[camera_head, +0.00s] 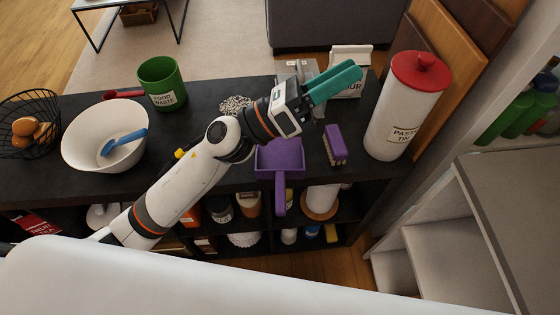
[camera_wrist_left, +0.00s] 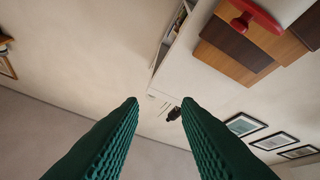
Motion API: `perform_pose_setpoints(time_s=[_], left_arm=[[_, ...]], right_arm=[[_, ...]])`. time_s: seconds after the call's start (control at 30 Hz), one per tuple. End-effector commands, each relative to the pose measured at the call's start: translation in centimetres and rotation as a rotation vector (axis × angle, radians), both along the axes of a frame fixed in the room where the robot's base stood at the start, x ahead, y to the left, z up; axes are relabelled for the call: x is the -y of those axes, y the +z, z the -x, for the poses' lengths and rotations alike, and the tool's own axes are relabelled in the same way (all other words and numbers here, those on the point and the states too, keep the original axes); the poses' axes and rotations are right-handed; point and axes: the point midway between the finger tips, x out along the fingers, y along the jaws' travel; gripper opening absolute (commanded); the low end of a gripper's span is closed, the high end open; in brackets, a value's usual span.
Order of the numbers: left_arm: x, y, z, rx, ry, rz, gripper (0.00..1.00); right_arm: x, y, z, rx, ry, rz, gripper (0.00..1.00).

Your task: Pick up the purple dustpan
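The purple dustpan (camera_head: 281,155) lies on the dark shelf top in the head view. Its pan is on the surface and its handle points toward me, over the front edge. My left gripper (camera_head: 358,74) is raised behind and to the right of it, its teal fingers pointing away to the upper right. In the left wrist view the two fingers (camera_wrist_left: 160,101) stand apart with nothing between them, facing walls and ceiling; the dustpan does not show there. My left arm passes just left of the dustpan and hides part of the shelf. My right gripper is not in view.
A purple brush (camera_head: 334,146) lies right of the dustpan. A tall pasta canister (camera_head: 397,112) and a flour container (camera_head: 350,58) stand farther right and back. A green food waste bin (camera_head: 162,84), white bowl (camera_head: 78,140) and wire basket (camera_head: 31,105) stand left.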

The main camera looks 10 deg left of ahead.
Motion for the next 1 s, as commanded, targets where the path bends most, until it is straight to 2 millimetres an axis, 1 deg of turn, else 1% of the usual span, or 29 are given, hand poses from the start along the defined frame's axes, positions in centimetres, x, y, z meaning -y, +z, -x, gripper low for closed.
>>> perform_pose_setpoints(time_s=[0.03, 0.07, 0.1, 0.13, 0.17, 0.2, 0.27, 0.3, 0.37, 0.4, 0.47, 0.5, 0.6, 0.7, 0.8, 0.87, 1.0], left_arm=[[1.8, -0.2, 1.6, 0.186, -0.060, -0.141, 0.30], [2.8, -0.8, 2.6, 0.295, -0.098, -0.224, 0.30], [3.7, -1.9, 3.8, 0.438, -0.151, -0.335, 0.30], [4.3, -2.9, 4.6, 0.546, -0.189, -0.419, 0.30], [4.6, -4.1, 5.2, 0.649, -0.232, -0.502, 0.30], [4.7, -5.9, 5.8, 0.784, -0.291, -0.615, 0.30], [4.1, -8.7, 6.2, 0.977, -0.388, -0.784, 0.30], [3.3, -10.7, 6.1, 1.097, -0.459, -0.895, 0.30], [1.3, -13.3, 5.3, 1.259, -0.575, -1.062, 0.30], [-0.3, -14.8, 4.5, 1.351, -0.657, -1.170, 0.30], [-3.1, -16.5, 3.2, 1.462, -0.782, -1.318, 0.30], [-5.1, -17.2, 2.2, 1.519, -0.866, -1.408, 0.30], [-9.5, -17.8, 0.2, 1.601, -1.056, -1.590, 0.30], [-12.8, -17.6, -1.2, 1.625, -1.197, -1.710, 0.30], [-14.5, -17.4, -1.9, 1.626, -1.279, -1.771, 0.30], [-15.0, -17.8, -2.0, 1.624, -1.304, -1.783, 0.30], [-15.2, -20.0, -2.0, 1.621, -1.314, -1.785, 0.30]], right_arm=[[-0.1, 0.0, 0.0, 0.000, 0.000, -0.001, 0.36], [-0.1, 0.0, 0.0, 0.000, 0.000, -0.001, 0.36], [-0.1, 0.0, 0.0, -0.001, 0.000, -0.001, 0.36], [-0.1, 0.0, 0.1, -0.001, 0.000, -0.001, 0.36], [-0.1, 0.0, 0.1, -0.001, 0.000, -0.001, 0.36], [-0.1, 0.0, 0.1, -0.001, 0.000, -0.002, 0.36], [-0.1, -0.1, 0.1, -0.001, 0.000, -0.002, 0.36], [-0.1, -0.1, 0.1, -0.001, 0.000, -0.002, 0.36], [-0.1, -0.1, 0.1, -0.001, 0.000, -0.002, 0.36], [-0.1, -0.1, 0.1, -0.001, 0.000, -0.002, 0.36], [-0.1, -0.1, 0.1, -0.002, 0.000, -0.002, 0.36], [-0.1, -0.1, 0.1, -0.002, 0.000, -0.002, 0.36], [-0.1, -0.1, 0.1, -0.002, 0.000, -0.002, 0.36], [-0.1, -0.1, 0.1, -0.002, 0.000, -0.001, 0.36], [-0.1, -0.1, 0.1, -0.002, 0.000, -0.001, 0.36], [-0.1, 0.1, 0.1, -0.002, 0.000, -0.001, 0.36], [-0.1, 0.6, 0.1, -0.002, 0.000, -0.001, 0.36]])
